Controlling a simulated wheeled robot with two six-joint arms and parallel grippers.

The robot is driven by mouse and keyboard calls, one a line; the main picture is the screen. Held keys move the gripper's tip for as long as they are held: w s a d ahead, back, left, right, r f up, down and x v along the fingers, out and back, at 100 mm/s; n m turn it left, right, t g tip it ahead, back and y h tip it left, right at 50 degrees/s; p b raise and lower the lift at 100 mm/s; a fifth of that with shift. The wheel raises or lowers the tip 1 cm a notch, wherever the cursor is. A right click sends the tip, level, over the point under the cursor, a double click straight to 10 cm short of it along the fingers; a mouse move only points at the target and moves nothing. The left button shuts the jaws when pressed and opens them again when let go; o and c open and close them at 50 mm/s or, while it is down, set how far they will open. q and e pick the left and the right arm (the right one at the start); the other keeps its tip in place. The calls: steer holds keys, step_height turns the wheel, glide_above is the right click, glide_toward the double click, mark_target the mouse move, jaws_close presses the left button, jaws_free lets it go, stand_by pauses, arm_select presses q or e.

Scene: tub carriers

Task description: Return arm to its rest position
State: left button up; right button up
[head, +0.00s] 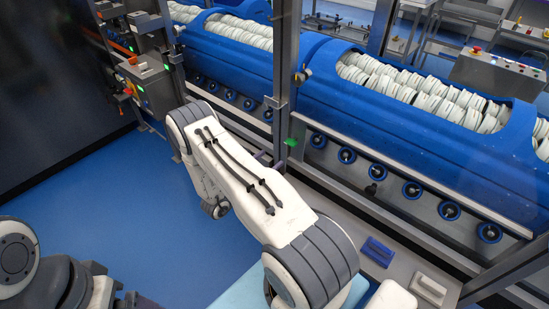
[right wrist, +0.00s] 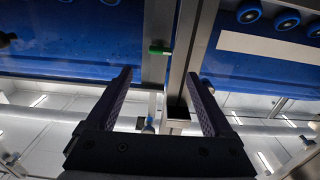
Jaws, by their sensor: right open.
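My right arm (head: 245,185) is the large white arm across the middle of the head view. Its right gripper (head: 265,157) is mostly hidden behind the arm; a bit of purple finger shows near a metal post. In the right wrist view the right gripper (right wrist: 161,76) is open, with two purple fingers apart and nothing held between them. A metal post (right wrist: 182,50) stands beyond the fingers; I cannot tell how far away. My left arm (head: 50,280) shows in part at the lower left, and its gripper is not in view.
A green piece (head: 291,142) sits on the metal post (head: 286,60). Blue tub carriers (head: 400,125) full of white items lie behind the frame. A blue handled block (head: 377,251) and a white one (head: 428,289) lie on the ledge. Blue floor (head: 90,190) is clear at left.

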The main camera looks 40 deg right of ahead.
mark_target(288, 144)
steer(key=shift+a, duration=0.2)
steer(key=shift+d, duration=0.1)
steer(key=d+p, duration=0.1)
steer(key=d, duration=0.2)
steer(key=d+p, duration=0.1)
steer(key=d, duration=0.3)
steer(key=d+p, duration=0.2)
steer(key=d, duration=0.1)
steer(key=shift+w+d+r, duration=0.25)
steer(key=shift+w+r, duration=0.05)
steer(key=shift+w, duration=0.1)
steer(key=shift+a+f+m, duration=0.3)
steer(key=shift+a+m, duration=0.2)
steer(key=shift+a, duration=0.45)
steer(key=shift+s+a+b, duration=0.15)
steer(key=shift+a+b, duration=0.2)
steer(key=shift+a, duration=0.35)
